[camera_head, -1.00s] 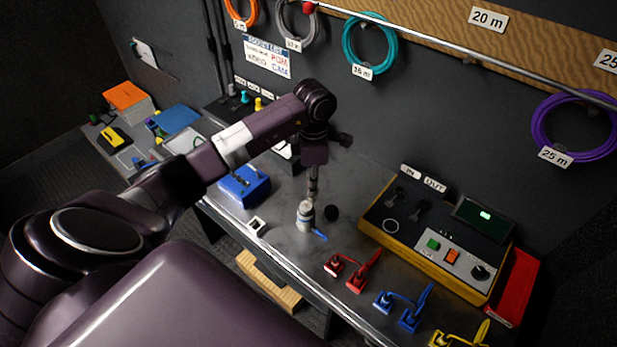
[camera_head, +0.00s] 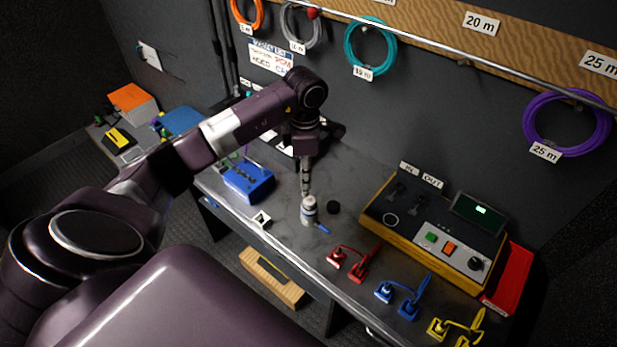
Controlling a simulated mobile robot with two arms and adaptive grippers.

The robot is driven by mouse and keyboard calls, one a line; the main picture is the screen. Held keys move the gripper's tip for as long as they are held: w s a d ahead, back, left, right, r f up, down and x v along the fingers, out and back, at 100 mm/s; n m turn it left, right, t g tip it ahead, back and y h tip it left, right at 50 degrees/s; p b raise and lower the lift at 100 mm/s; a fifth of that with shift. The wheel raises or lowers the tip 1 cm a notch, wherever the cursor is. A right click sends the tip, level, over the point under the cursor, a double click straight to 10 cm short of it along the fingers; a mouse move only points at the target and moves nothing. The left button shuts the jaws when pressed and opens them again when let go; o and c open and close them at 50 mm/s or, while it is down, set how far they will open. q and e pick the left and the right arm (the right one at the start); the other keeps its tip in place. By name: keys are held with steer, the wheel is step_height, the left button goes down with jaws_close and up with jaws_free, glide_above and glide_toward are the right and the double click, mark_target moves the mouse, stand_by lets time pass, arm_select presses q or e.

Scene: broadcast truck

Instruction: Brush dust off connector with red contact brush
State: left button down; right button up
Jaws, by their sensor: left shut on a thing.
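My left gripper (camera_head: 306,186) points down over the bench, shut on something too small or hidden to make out. Its tip is right at the top of a small pale grey bottle (camera_head: 309,214); I cannot tell whether they touch. A thin blue piece (camera_head: 322,229) lies at the bottle's foot. A red pair of plugs (camera_head: 353,262) with a lead stands near the front edge; a blue pair (camera_head: 402,296) and a yellow pair (camera_head: 456,327) are further right. I cannot make out a red contact brush or tell which part is the connector. My right gripper is not in view.
A round black piece (camera_head: 333,207) lies beside the bottle. A yellow-edged console (camera_head: 430,240) stands right, a red tray (camera_head: 510,280) beyond it. A blue box (camera_head: 248,182) and a small white block (camera_head: 261,219) are left. Cable coils hang on the back wall.

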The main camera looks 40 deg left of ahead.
arm_select(q)
steer(key=shift+r, duration=0.65)
steer(key=shift+s+r+p, duration=0.15)
steer(key=shift+r+p, duration=0.45)
steer(key=shift+r, duration=0.4)
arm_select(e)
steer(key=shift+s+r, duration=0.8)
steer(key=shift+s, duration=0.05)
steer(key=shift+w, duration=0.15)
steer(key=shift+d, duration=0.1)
